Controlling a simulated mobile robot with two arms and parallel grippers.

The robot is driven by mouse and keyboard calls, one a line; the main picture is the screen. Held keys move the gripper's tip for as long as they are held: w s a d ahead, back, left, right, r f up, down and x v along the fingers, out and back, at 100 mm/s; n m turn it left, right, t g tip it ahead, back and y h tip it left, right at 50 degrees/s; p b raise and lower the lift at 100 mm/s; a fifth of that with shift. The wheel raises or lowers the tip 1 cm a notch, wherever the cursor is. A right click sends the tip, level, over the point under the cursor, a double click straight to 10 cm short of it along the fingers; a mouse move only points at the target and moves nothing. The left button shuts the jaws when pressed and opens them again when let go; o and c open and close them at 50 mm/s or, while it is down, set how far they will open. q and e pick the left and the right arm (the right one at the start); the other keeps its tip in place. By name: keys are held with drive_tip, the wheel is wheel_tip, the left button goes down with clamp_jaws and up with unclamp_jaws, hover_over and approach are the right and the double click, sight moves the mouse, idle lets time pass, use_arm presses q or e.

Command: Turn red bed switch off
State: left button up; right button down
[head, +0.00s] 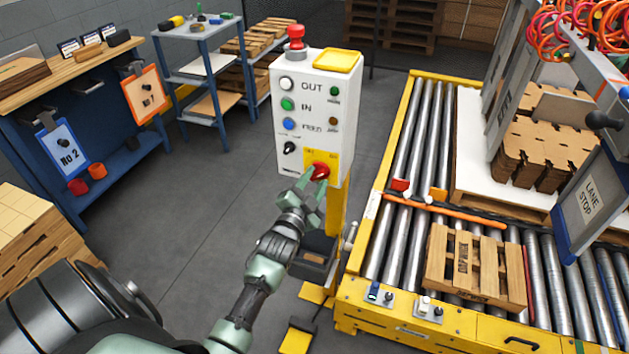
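A white control box (290,158) stands on a yellow post in the middle of the head view. A red knob (320,170) sits on a yellow plate at the box's lower right. My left gripper (313,182) is right at this knob, with its fingers just below and beside it. The fingers look spread around the knob's lower side, but I cannot tell whether they are touching or closed on it. The gripper partly covers the knob's lower edge, and the knob's setting is not readable. My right gripper is not in view.
The box also carries a red mushroom button (296,36), a black selector (289,148) and several coloured buttons. The roller conveyor (405,240) with a wooden pallet (475,265) lies to the right. A blue workbench (100,150) stands at left. Open floor (200,200) lies between.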

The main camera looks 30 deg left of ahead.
use_arm(q)
clamp_jaws()
